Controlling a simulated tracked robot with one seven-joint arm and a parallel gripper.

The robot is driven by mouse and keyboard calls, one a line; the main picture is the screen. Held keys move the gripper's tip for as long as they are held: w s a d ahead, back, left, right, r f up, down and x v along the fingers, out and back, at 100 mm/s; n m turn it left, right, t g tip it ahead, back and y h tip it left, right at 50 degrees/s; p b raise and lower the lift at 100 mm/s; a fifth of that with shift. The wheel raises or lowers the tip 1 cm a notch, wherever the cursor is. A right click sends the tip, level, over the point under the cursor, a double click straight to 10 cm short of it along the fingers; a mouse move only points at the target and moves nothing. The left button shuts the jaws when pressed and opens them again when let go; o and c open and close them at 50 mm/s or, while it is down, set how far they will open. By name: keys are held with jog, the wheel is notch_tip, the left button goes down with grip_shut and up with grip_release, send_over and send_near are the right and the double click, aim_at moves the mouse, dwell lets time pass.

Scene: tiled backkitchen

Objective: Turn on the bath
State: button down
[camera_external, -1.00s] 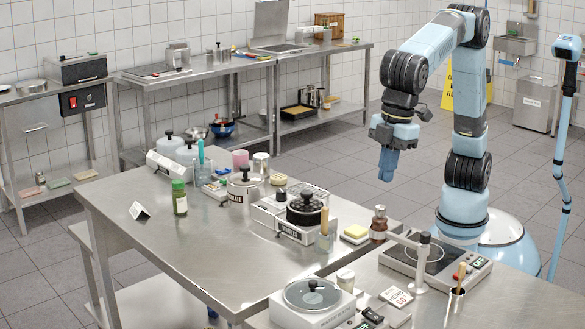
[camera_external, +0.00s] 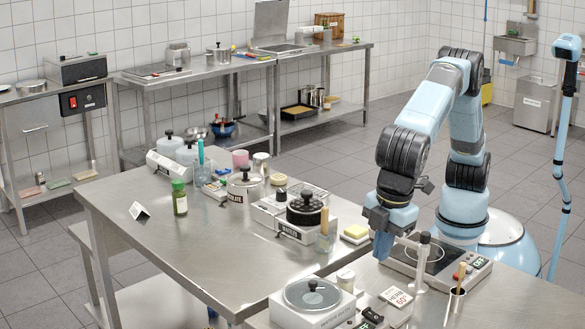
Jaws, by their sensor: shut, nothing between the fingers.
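My gripper (camera_external: 382,246) is shut and empty. It points down at the near-right bench, just left of the flat hotplate and behind the small card. I cannot tell whether its tips touch anything. No unit is clearly readable as the bath. A white unit with a round glass lid (camera_external: 312,293) stands at the front, with a small dark switch box (camera_external: 370,317) at its right. Another white unit with a black round lid (camera_external: 304,210) stands behind it on the long table. The switch's position is too small to read.
A flat hotplate unit (camera_external: 478,264) with a small display lies right of my gripper.

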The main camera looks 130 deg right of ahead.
aim_at(367, 310)
jog(key=f, duration=0.4)
jog(key=d+f, duration=0.1)
jog(key=f, duration=0.4)
jog(key=d+f, duration=0.1)
jog(key=f, duration=0.3)
jog(key=shift+f, duration=0.4)
jog(key=shift+d+f+y, duration=0.15)
jog(key=shift+f+y, duration=0.1)
jog(key=shift+y, duration=0.05)
jog(key=shift+a+r, duration=0.2)
jog(key=shift+a, duration=0.65)
jog(key=shift+r, duration=0.1)
